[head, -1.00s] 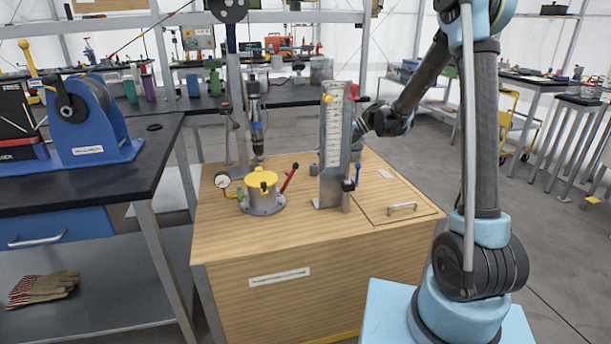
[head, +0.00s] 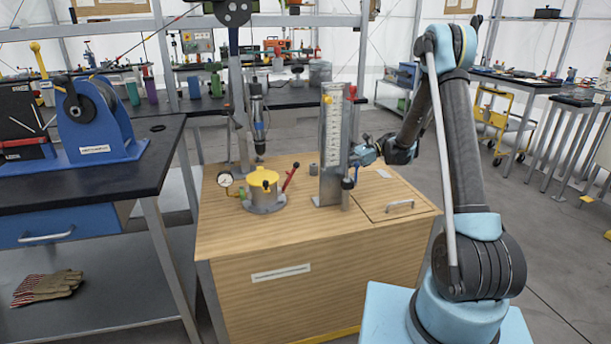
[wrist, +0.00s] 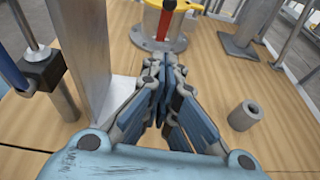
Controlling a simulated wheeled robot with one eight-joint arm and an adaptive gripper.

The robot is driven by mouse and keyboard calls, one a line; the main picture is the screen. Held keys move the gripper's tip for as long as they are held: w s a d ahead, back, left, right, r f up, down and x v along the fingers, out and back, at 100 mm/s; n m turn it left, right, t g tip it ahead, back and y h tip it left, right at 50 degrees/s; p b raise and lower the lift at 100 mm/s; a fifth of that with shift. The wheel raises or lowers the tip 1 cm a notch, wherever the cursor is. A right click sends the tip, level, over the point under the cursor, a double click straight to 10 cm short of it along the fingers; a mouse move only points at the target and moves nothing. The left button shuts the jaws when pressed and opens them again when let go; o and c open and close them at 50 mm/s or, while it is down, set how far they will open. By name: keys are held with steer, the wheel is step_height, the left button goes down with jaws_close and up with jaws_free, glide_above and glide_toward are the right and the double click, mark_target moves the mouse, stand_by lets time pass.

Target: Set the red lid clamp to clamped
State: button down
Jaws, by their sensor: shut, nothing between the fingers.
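The red lid clamp (head: 289,177) is a red-handled lever on the right side of a yellow-lidded pot (head: 263,187), tilted up and to the right in the head view. In the wrist view the red clamp handle (wrist: 166,22) stands beyond my fingertips, in front of the yellow lid (wrist: 184,5). My gripper (wrist: 163,62) is shut and empty, pointing toward the pot with a gap to the clamp.
The upright scale panel (head: 333,140) stands right of the pot; its metal post (wrist: 80,55) is close on my gripper's left. A small grey cylinder (wrist: 244,115) stands to the right. A pressure gauge (head: 225,179) is left of the pot. The wooden top (head: 235,228) is clear in front.

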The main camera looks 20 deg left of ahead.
glide_toward(289, 177)
steer(key=f, duration=0.1)
steer(key=d+f, duration=0.1)
steer(key=f, duration=0.1)
steer(key=shift+n, duration=0.4)
steer(key=shift+s+a+r, duration=0.3)
steer(key=shift+s+a, duration=0.05)
steer(key=shift+a, duration=0.2)
steer(key=shift+s+a+r, duration=0.3)
steer(key=shift+s+a, duration=0.05)
steer(key=shift+a, duration=0.25)
steer(key=shift+s+a+r, duration=0.3)
steer(key=shift+s+a, duration=0.05)
steer(key=shift+a, duration=0.2)
